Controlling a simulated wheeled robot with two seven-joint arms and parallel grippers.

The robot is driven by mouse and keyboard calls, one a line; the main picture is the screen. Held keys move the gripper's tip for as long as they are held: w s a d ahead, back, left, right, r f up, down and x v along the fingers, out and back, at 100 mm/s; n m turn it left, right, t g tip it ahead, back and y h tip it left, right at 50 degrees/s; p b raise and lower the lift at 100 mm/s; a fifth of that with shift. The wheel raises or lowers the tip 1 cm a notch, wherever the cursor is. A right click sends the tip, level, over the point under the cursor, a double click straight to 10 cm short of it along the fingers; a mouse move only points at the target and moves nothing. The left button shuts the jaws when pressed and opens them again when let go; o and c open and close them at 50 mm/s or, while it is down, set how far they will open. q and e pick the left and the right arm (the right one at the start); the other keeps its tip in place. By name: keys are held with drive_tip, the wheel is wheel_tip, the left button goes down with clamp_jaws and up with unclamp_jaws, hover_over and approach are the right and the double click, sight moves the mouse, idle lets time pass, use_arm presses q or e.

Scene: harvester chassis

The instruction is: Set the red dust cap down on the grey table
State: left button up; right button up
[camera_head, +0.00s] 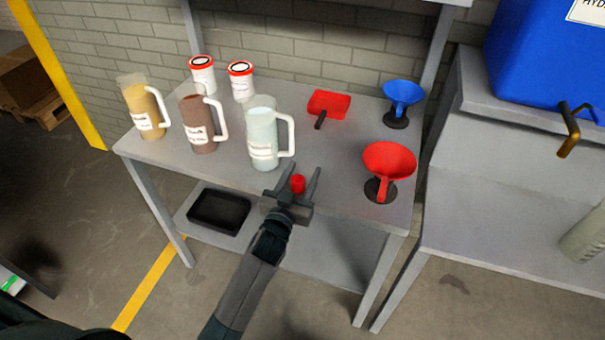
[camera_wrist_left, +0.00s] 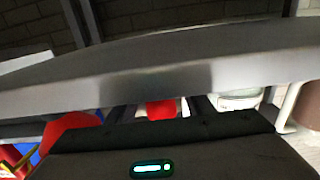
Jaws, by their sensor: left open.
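The red dust cap (camera_head: 298,184) is a small red cylinder close to the front edge of the grey table (camera_head: 340,205). It appears to stand upright on the tabletop. My left gripper (camera_head: 296,181) reaches in from the front with its two fingers spread, one on each side of the cap. I see a gap between the cap and each finger. In the left wrist view the cap (camera_wrist_left: 160,109) shows between the dark fingers, partly hidden by the gripper body. Its contact with the table is hidden there. My right gripper is not in view.
A red funnel (camera_head: 389,160) stands right of the gripper, a blue funnel (camera_head: 402,93) behind it. A red scoop (camera_head: 328,103) lies at the back. A pale jug (camera_head: 262,135) stands close left, beside a brown jug (camera_head: 201,120). The tabletop between scoop and cap is clear.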

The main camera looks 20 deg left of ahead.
sight(295, 191)
use_arm(q)
drive_tip(key=s, duration=0.3)
drive_tip(key=shift+s+f+b, duration=0.15)
drive_tip(key=shift+s+b, duration=0.15)
drive_tip(key=shift+b, duration=0.05)
drive_tip(key=s, duration=0.3)
drive_tip(key=s+b, duration=0.1)
drive_tip(key=s, duration=0.3)
drive_tip(key=shift+s+a, duration=0.2)
drive_tip(key=shift+s, duration=0.5)
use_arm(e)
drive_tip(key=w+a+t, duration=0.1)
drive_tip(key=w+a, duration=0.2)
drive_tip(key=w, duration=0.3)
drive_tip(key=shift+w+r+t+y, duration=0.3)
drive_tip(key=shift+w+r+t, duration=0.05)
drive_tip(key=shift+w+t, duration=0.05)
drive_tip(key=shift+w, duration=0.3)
